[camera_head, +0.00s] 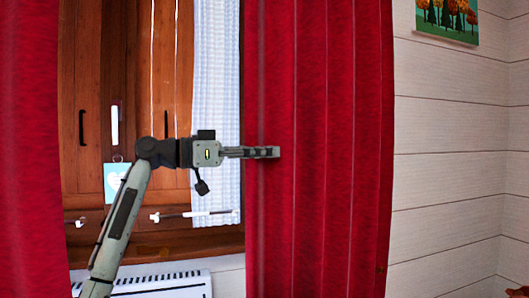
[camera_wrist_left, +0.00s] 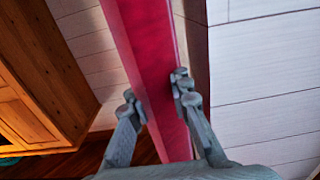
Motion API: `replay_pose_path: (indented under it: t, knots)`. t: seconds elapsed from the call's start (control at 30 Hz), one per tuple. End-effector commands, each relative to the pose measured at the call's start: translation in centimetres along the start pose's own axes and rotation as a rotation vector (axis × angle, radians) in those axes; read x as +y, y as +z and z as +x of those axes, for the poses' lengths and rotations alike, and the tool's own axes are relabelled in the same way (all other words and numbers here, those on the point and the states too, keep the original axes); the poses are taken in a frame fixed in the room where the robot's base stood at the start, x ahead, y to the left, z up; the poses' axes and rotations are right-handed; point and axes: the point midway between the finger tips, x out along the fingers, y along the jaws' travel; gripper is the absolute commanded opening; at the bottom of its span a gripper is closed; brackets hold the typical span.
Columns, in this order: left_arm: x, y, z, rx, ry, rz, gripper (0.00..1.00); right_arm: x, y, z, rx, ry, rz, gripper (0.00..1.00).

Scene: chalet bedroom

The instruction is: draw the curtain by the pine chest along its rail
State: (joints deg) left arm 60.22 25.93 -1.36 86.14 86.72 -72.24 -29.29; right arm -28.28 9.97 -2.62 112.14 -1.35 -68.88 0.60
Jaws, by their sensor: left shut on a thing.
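A wide red curtain (camera_head: 335,130) hangs in folds on the right side of the window in the head view. My left gripper (camera_head: 267,152) reaches across from the left and is shut on this curtain near its left edge, at about mid-height of the picture. In the left wrist view the red curtain (camera_wrist_left: 145,45) runs between the two fingers of my left gripper (camera_wrist_left: 157,98). A pine piece of furniture with a panelled front (camera_wrist_left: 45,75), perhaps the chest, stands at the left there. The rail is out of view. My right gripper is not in view.
A second red curtain (camera_head: 28,150) hangs at the far left. Behind my gripper are a pale checked curtain (camera_head: 213,70) and the wooden window shutters (camera_head: 86,60). A white radiator (camera_head: 165,285) is below. The white plank wall (camera_head: 445,150) at the right is bare below a picture (camera_head: 447,18).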

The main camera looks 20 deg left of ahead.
Motion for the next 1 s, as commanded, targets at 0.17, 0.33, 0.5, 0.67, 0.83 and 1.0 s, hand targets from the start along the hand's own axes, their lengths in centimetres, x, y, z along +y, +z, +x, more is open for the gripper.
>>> replay_pose_path:
  t: [0.17,0.33,0.5,0.67,0.83,1.0]
  knots:
    - [0.0,0.0,0.0,0.0,0.0,-0.002,0.0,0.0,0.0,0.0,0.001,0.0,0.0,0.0]
    - [0.0,0.0,0.0,0.0,0.0,-0.002,0.0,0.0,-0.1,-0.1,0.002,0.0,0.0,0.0]
    - [-0.2,0.2,-1.5,0.001,-0.003,-0.003,0.0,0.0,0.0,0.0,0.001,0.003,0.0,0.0]
    - [-0.2,0.3,-5.6,-0.001,-0.005,-0.002,0.0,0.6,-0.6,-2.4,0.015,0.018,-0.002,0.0]
    - [-0.2,0.2,-9.0,0.001,-0.005,-0.003,0.0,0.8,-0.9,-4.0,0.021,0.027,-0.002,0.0]
    - [-0.1,0.0,-10.1,0.001,-0.001,-0.002,0.0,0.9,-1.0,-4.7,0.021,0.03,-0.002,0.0]
